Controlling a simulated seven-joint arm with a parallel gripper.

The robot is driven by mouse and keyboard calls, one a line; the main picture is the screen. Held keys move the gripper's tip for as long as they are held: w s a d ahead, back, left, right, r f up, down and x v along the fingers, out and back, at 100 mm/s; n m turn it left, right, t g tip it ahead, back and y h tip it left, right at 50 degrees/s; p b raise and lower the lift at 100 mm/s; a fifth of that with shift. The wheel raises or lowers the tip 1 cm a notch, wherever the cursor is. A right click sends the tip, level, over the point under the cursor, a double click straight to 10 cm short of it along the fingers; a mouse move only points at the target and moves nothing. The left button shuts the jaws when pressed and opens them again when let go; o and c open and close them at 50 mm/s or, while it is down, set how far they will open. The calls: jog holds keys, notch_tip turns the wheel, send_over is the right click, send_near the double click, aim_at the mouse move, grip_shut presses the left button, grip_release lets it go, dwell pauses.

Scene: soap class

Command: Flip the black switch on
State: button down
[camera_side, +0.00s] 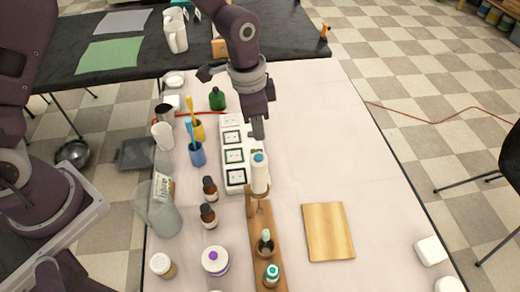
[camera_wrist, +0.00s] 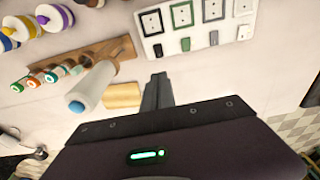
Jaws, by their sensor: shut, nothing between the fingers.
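A white power strip (camera_side: 225,153) lies on the table left of my gripper; its right side is partly hidden by the arm and a white bottle. In the wrist view the strip (camera_wrist: 228,37) shows several sockets, with a row of switches along the edge facing my gripper. The black switch (camera_wrist: 158,50) is at the left end of that row, with a green (camera_wrist: 185,44), a grey (camera_wrist: 213,38) and a white one beside it. My gripper (camera_wrist: 159,76) is shut and empty, just short of the black switch in that view. It also shows in the side view (camera_side: 257,134).
A white bottle with a blue cap (camera_side: 259,175) stands close to my gripper. A wooden rack (camera_side: 254,228) holds small bottles. Brown dropper bottles (camera_side: 209,190), a blue cup (camera_side: 197,154) and a green bottle (camera_side: 217,98) are left. The table right of the strip is mostly clear.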

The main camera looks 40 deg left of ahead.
jog(key=f, duration=0.9)
jog(key=w+d+f, duration=0.1)
jog(key=f, duration=0.4)
jog(key=shift+w+d, duration=0.1)
jog(key=shift+f, duration=0.1)
jog(key=shift+s+a+r, duration=0.2)
jog(key=shift+s+a, duration=0.3)
jog(key=shift+s, duration=0.05)
notch_tip(320, 180, up, 14)
jog(key=s+a, duration=0.1)
dwell(0.4)
jog(key=shift+a, duration=0.1)
